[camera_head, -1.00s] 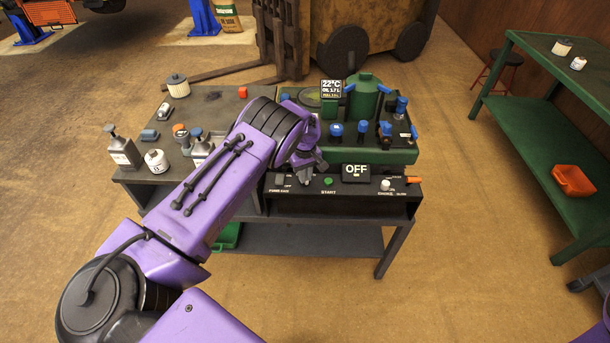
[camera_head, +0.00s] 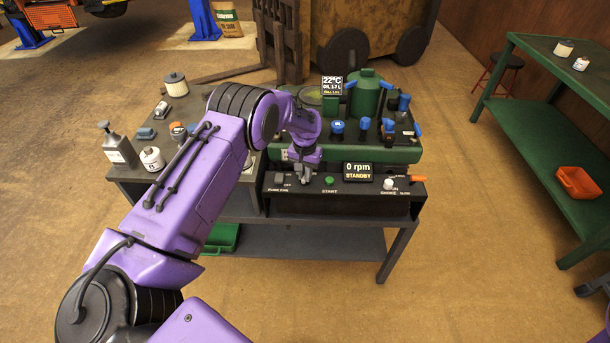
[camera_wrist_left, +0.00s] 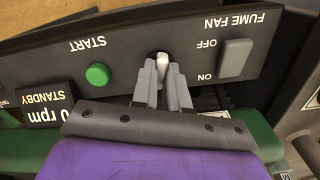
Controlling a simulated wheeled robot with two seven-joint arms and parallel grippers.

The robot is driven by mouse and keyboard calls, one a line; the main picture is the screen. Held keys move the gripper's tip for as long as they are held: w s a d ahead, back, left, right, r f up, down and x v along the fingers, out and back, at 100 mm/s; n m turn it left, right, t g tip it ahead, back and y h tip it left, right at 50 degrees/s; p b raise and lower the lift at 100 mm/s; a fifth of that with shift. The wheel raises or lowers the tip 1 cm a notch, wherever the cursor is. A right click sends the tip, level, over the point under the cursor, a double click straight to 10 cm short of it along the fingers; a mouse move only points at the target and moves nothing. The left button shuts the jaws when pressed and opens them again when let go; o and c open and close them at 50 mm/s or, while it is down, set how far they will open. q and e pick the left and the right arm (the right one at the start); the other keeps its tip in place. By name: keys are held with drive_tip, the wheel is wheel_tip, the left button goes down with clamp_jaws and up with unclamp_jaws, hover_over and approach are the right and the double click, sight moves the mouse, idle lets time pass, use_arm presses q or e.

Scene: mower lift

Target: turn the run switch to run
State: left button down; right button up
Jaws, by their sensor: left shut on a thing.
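The run switch (camera_wrist_left: 162,62) is a small pale lever on the dark front panel, between the green start button and the fume fan rocker. My left gripper (camera_head: 305,181) reaches down to the panel, and its fingers are shut on the lever in the left wrist view (camera_wrist_left: 161,78). The fingers hide much of the lever and any labels beside it. The panel display (camera_head: 357,171) reads "0 rpm STANDBY". My right gripper is not in view.
The green start button (camera_head: 329,181) and the fume fan rocker (camera_wrist_left: 235,58) flank the held lever closely. A white choke knob (camera_head: 389,184) and an orange-tipped lever (camera_head: 416,179) are farther right. Bottles crowd the bench's left; a green shelf (camera_head: 535,120) stands right.

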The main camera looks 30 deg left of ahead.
use_arm(q)
drive_tip(key=shift+m, duration=1)
drive_tip(key=c, duration=1.1)
unclamp_jaws()
drive_tip(key=shift+w+f, duration=0.1)
drive_tip(key=shift+c, duration=0.2)
wheel_tip(320, 180, up, 11)
drive_tip(key=b, duration=0.2)
drive_tip(key=shift+f, duration=0.2)
drive_tip(key=shift+d, duration=0.1)
